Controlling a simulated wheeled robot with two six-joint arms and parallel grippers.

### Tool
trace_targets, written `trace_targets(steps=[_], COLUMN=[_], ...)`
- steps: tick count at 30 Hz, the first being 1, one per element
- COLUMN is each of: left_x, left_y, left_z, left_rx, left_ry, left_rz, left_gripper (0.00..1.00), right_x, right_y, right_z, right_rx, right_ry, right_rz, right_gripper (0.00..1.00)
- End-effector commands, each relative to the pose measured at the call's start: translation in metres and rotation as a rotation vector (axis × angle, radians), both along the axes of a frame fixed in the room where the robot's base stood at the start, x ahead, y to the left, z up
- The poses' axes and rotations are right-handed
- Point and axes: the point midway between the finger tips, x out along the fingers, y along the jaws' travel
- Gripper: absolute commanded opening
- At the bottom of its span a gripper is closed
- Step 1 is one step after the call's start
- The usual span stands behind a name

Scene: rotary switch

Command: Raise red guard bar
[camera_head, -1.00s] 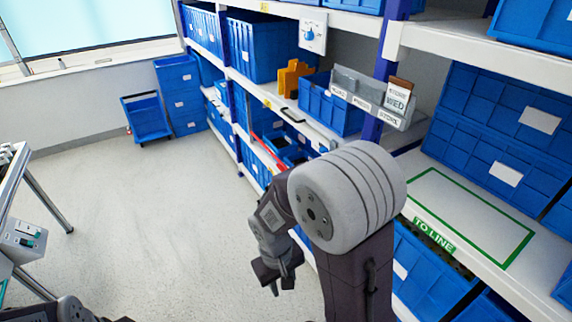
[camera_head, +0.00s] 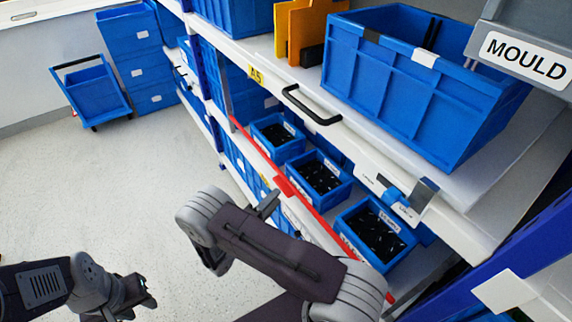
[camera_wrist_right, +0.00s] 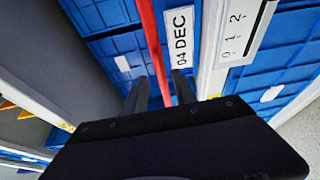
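The red guard bar (camera_head: 255,145) runs slantwise along the front of a lower shelf in the head view, with a wider red tab (camera_head: 285,186) near its middle. My right gripper (camera_head: 270,203) is close to that tab, partly hidden by its own arm. In the right wrist view the two dark fingers of my right gripper (camera_wrist_right: 160,92) stand apart. The red bar (camera_wrist_right: 150,40) shows in the gap between them; I cannot tell whether it lies within their reach or beyond. My left gripper (camera_head: 143,293) is low at the left, away from the bar.
Small blue bins (camera_head: 318,178) of dark parts sit behind the bar. A shelf with a black handle (camera_head: 311,106) and a large blue bin (camera_head: 400,85) is above. A blue cart (camera_head: 92,93) stands at the back left. The floor (camera_head: 110,185) left of the shelves is clear.

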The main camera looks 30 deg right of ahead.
Motion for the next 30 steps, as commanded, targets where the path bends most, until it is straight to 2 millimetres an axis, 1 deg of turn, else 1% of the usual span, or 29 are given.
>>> trace_targets(steps=[1,4,7,10,15,19,21,24,30], left_x=[0.0,0.0,0.0,0.0,0.0,0.0,0.0,0.0,0.0], left_y=[0.0,0.0,0.0,0.0,0.0,0.0,0.0,0.0,0.0], left_z=[-0.005,-0.004,-0.003,-0.006,-0.012,-0.015,-0.016,-0.016,-0.016], left_rx=[0.0,0.0,0.0,0.0,0.0,0.0,0.0,0.0,0.0], left_ry=[0.0,0.0,0.0,0.0,0.0,0.0,0.0,0.0,0.0], left_rz=[0.0,0.0,0.0,0.0,0.0,0.0,0.0,0.0,0.0], left_gripper=[0.36,0.36,0.36,0.36,0.36,0.36,0.36,0.36,0.36], right_x=[0.003,0.006,0.007,0.013,0.029,0.039,0.043,0.046,0.046], right_y=[0.004,0.007,0.003,-0.011,-0.044,-0.064,-0.071,-0.075,-0.076], right_z=[-0.006,-0.006,-0.005,-0.006,-0.007,-0.006,-0.006,-0.005,-0.005], right_rx=[-0.008,-0.013,-0.012,-0.012,-0.011,-0.01,-0.01,-0.01,-0.01], right_ry=[-0.014,-0.029,-0.029,-0.027,-0.028,-0.027,-0.026,-0.026,-0.026], right_rz=[0.023,0.042,0.038,0.033,0.031,0.032,0.034,0.035,0.036], right_gripper=[0.33,0.33,0.33,0.33,0.33,0.33,0.33,0.33,0.33])
